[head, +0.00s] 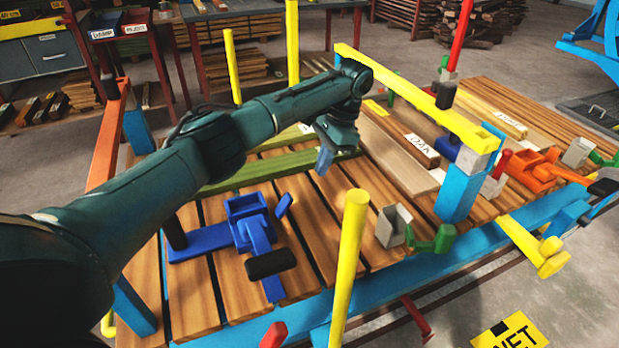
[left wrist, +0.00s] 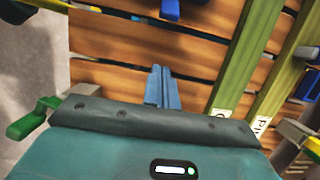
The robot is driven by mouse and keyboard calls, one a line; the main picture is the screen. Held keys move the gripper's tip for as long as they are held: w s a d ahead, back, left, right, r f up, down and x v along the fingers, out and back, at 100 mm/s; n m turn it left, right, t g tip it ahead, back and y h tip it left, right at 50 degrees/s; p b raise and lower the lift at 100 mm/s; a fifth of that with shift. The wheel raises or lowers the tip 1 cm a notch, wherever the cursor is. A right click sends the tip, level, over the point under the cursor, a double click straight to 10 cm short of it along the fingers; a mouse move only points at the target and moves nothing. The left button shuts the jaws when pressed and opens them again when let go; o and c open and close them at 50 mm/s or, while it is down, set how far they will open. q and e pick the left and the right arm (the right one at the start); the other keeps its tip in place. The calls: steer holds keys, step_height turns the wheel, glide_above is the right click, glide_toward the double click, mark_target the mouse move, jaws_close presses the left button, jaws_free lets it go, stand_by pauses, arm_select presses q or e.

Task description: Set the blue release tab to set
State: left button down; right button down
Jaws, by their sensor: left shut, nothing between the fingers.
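A blue clamp (head: 250,215) with an upright box and a black-ended lever (head: 270,264) is fixed on the slatted wooden table. A small blue tab (head: 284,204) stands tilted at its right side; I take it for the release tab, but cannot read its setting. My left gripper (head: 324,160) is shut and empty, pointing down above the boards, behind and right of the tab and apart from it. Its closed fingers also show in the left wrist view (left wrist: 161,88), where a blue part (left wrist: 170,9) lies at the top edge. My right gripper is not in view.
A yellow post (head: 349,265) rises at the table's front. A yellow beam (head: 410,98) on blue posts crosses to the right of my arm. A grey block with a green handle (head: 432,240) sits near the front edge. Green boards (head: 265,172) lie behind the clamp.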

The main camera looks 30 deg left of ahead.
mark_target(284, 206)
arm_select(q)
steer(key=b+x, duration=0.1)
steer(key=x, duration=0.7)
steer(key=shift+a+f, duration=0.1)
steer(key=shift+f, duration=0.3)
steer(key=shift+s+a, duration=0.25)
steer(key=shift+a, duration=0.05)
steer(key=shift+s+a+r+p, duration=0.35)
steer(key=shift+s+a+r, duration=0.1)
steer(key=shift+s+r, duration=0.15)
steer(key=shift+s+a+r, duration=0.35)
steer(key=shift+s+r, duration=0.05)
steer(key=shift+s, duration=0.05)
